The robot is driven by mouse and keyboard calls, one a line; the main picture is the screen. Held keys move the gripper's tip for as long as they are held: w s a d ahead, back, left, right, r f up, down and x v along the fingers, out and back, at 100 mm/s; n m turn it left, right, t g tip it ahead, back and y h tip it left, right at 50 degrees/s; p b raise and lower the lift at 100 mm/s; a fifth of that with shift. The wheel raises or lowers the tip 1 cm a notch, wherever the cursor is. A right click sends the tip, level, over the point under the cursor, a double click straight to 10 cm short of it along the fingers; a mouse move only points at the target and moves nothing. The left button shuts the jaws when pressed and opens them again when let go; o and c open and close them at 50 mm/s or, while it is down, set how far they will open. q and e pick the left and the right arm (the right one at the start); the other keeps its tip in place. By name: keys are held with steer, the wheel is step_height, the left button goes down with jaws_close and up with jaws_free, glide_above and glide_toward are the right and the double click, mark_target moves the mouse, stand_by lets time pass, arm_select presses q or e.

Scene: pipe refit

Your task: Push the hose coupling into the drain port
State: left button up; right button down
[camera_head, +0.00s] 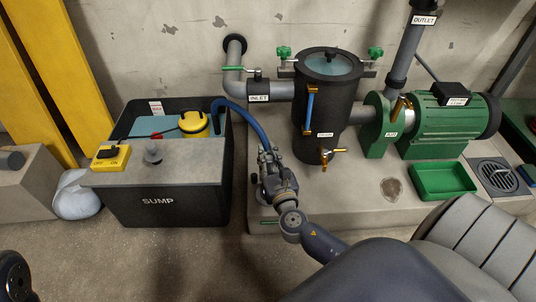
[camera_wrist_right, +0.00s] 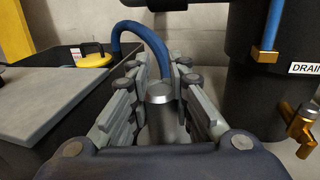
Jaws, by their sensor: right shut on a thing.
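My right gripper (camera_head: 268,160) is low over the plinth, between the sump tank and the black vessel. In the right wrist view its fingers (camera_wrist_right: 158,82) are closed around the grey hose coupling (camera_wrist_right: 160,94), which has a blue hose (camera_wrist_right: 128,34) arching from it towards the sump. In the head view the fingers mostly hide the coupling. The drain port is at the brass valve (camera_head: 329,155) below the DRAIN label on the black vessel (camera_head: 318,118). In the wrist view the brass valve (camera_wrist_right: 298,125) is right of the fingers, apart from the coupling.
The black sump tank (camera_head: 160,205) with a yellow float (camera_head: 193,123) stands left. A blue tube (camera_head: 309,112) runs down the vessel's front. The green pump motor (camera_head: 440,125) and green tray (camera_head: 443,181) are at right. The plinth (camera_head: 365,190) before the vessel is mostly clear.

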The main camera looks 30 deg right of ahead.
mark_target(270, 162)
steer(key=c, duration=1.7)
jaws_free()
steer(key=shift+o, duration=0.2)
steer(key=shift+s, duration=0.1)
steer(key=shift+v, duration=2.95)
steer(key=v, duration=0.5)
steer(key=shift+f, duration=0.1)
